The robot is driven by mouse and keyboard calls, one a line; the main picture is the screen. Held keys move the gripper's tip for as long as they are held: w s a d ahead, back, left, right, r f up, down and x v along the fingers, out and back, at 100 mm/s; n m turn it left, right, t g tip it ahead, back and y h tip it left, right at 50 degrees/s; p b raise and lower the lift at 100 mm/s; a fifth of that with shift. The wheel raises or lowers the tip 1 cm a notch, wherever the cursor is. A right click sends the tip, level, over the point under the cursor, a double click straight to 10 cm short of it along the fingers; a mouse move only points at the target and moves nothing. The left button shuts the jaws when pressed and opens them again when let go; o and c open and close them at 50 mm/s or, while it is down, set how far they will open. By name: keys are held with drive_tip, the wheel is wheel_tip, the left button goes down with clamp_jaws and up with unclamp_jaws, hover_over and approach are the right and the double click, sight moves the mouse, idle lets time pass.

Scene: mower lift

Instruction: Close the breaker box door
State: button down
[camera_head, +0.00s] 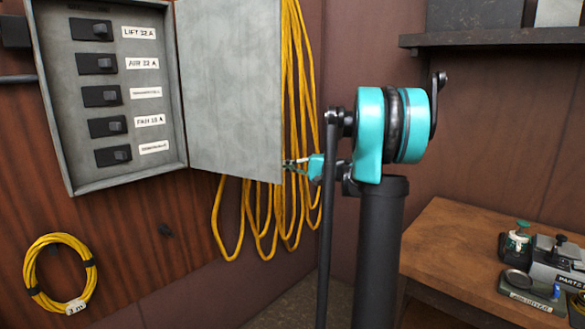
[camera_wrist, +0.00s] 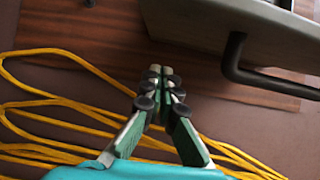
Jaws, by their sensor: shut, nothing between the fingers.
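The grey breaker box (camera_head: 55,150) hangs on the wall at the upper left in the head view. Its door (camera_head: 228,85) stands wide open, swung out to the right from the box's right side. My gripper (camera_head: 288,163) is at the door's free right edge, near its lower corner; whether it touches the door I cannot tell. In the wrist view, my gripper (camera_wrist: 161,72) is shut and empty. There the grey door (camera_wrist: 220,28) is at the upper right, with a dark bar handle (camera_wrist: 240,72) to the right of the fingertips. The handle is hidden in the head view.
Several labelled breakers (camera_head: 103,96) sit inside the box. Yellow cables (camera_head: 300,70) hang behind the door, and a coiled yellow cable (camera_head: 37,290) hangs at the lower left. A wooden table (camera_head: 440,235) with small items stands right. A dark shelf (camera_head: 490,38) is at the upper right.

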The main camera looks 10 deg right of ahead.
sight(265, 168)
drive_tip(key=a, duration=0.4)
drive_tip(key=shift+s+a, duration=0.3)
drive_tip(key=shift+s, duration=0.1)
drive_tip(key=shift+s+a, duration=0.4)
drive_tip(key=shift+s, duration=0.15)
